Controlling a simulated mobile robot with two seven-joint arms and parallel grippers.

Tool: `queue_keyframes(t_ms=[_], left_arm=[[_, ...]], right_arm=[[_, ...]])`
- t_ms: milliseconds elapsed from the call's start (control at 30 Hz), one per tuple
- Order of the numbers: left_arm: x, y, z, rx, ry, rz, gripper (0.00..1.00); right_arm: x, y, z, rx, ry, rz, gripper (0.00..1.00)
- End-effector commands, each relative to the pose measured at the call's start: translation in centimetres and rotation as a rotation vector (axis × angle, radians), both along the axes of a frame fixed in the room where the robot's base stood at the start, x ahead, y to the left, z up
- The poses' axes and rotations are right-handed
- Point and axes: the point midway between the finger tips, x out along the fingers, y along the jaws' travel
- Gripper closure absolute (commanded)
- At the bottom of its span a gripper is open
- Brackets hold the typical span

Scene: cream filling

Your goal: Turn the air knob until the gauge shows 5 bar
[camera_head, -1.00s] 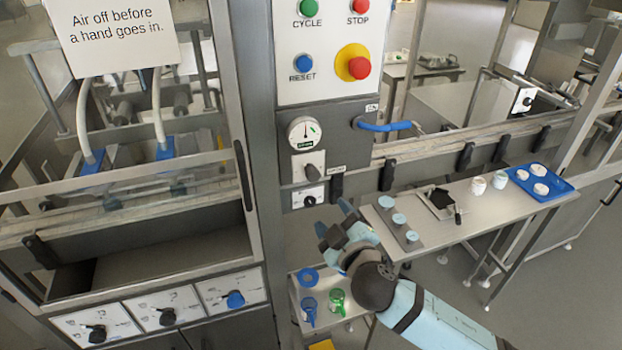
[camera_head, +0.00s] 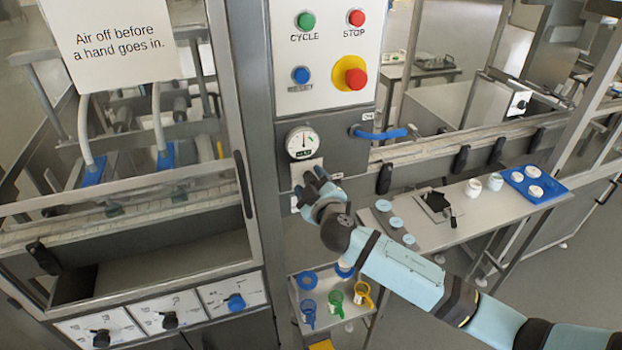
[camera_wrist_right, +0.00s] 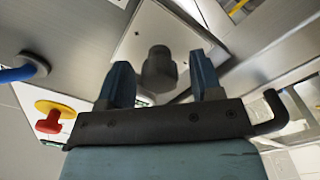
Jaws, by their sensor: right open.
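The round white gauge (camera_head: 302,143) is on the grey column below the button panel. Its needle points roughly up, but the scale is too small to read. My right gripper (camera_head: 308,184) is just below the gauge, in front of the air knob's white plate. In the right wrist view the dark air knob (camera_wrist_right: 159,72) stands out from its plate (camera_wrist_right: 165,28). The open fingers of the right gripper (camera_wrist_right: 159,85) are on either side of it, with gaps showing. The gripper hides most of the knob in the head view. My left gripper is not in view.
A blue handle (camera_head: 380,133) sticks out right of the gauge. Above are the red emergency button (camera_head: 356,78) and the blue reset button (camera_head: 301,75). A narrow table (camera_head: 470,232) with cups and a blue tray (camera_head: 535,184) stands to the right.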

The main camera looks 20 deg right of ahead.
Motion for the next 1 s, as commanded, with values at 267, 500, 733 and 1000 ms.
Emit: queue_keyframes(t_ms=[267,500,733,1000], left_arm=[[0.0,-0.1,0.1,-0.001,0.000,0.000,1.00],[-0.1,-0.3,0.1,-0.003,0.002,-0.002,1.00],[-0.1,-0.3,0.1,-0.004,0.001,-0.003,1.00],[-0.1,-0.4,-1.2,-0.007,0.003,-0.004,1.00]], right_arm=[[0.5,0.0,0.0,0.001,-0.001,0.001,0.41],[0.4,0.0,0.0,0.001,0.000,0.000,0.77],[0.4,0.0,-0.1,0.006,0.001,0.001,0.90],[0.4,0.0,-0.4,0.094,0.003,0.000,0.90]])
